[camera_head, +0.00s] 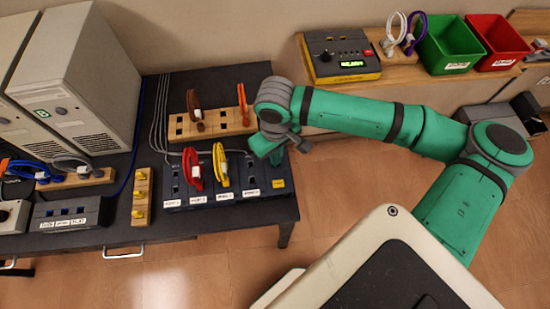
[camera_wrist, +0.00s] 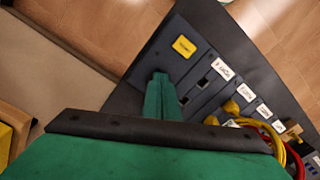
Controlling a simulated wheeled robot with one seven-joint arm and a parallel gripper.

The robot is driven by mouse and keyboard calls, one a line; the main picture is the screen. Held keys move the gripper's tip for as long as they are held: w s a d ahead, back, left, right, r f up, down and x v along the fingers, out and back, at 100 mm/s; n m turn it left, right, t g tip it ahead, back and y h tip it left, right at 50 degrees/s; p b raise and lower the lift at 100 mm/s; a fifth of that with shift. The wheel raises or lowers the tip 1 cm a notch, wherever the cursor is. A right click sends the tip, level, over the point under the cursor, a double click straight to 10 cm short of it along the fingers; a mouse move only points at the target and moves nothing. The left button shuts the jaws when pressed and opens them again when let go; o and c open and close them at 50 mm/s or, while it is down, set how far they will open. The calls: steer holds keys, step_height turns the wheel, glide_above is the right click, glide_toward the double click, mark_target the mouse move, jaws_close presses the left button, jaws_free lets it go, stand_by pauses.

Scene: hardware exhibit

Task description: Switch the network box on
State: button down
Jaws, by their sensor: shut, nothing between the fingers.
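My gripper (camera_head: 272,152) is over the right end of the box.
A wooden rack (camera_head: 210,124) with brown and orange cables stands behind the box. A wooden strip with yellow pieces (camera_head: 141,197) lies to its left, near white computer towers (camera_head: 78,75). A control box (camera_head: 340,56) and green (camera_head: 450,45) and red (camera_head: 497,43) bins stand at the back right.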

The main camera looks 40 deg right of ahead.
steer(key=shift+f, duration=0.4)
step_height(320, 180, up, 7)
stand_by(1.2)
stand_by(0.5)
